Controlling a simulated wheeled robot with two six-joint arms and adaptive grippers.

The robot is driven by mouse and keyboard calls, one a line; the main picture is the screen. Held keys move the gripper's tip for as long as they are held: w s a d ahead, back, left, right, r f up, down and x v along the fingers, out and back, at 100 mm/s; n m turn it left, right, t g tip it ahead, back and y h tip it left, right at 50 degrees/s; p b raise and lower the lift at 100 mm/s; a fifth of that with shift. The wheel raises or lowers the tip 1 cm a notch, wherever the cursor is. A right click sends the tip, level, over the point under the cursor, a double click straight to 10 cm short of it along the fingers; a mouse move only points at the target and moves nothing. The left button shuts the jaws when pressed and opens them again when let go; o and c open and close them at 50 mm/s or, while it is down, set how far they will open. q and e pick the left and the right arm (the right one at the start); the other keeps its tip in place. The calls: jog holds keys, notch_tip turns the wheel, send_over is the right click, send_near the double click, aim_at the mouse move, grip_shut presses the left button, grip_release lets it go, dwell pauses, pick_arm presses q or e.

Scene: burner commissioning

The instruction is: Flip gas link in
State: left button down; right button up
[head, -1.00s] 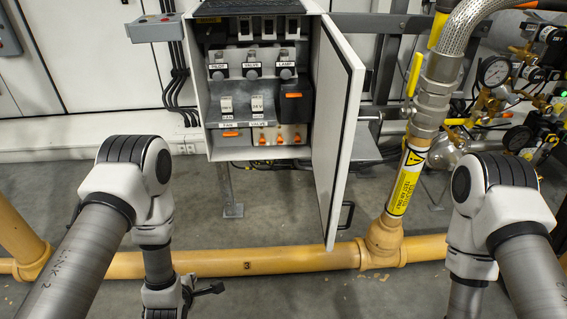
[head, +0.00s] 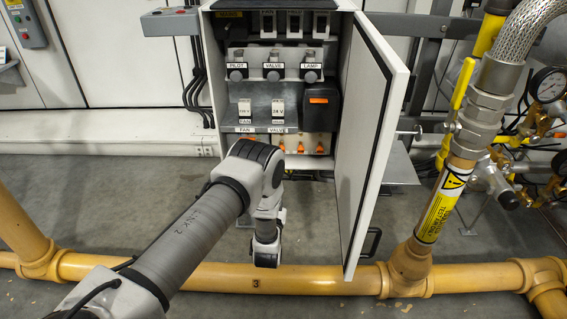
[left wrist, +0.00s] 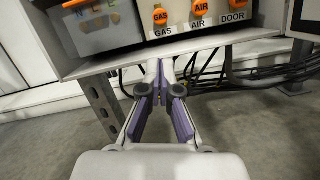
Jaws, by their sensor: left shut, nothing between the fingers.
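The gas link is an orange tab (left wrist: 160,17) above a GAS label, on the pale lower panel of the cabinet in the left wrist view. In the head view it seems to be the leftmost orange tab (head: 281,147) of that panel, just above my left arm. My left gripper (left wrist: 162,80) is shut and empty. Its purple-padded fingertips are together below the panel's lower edge, below the gas link and apart from it. The head view does not show this gripper; my arm hides it. My right gripper is in neither view.
Orange air (left wrist: 197,8) and door (left wrist: 237,4) tabs are right of the gas link. The open cabinet door (head: 372,150) stands to the right. A yellow pipe (head: 320,279) crosses the floor in front. Black cables (left wrist: 270,75) run under the cabinet.

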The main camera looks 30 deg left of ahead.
pick_arm(q)
jog(key=shift+w, duration=0.1)
jog(key=b+x, duration=0.5)
jog(key=x, duration=0.4)
jog(key=shift+w+a, duration=0.25)
jog(key=shift+w, duration=0.05)
jog(key=shift+r, duration=0.15)
notch_tip(320, 180, up, 3)
jog(key=shift+p, duration=1.1)
jog(key=shift+f, duration=0.2)
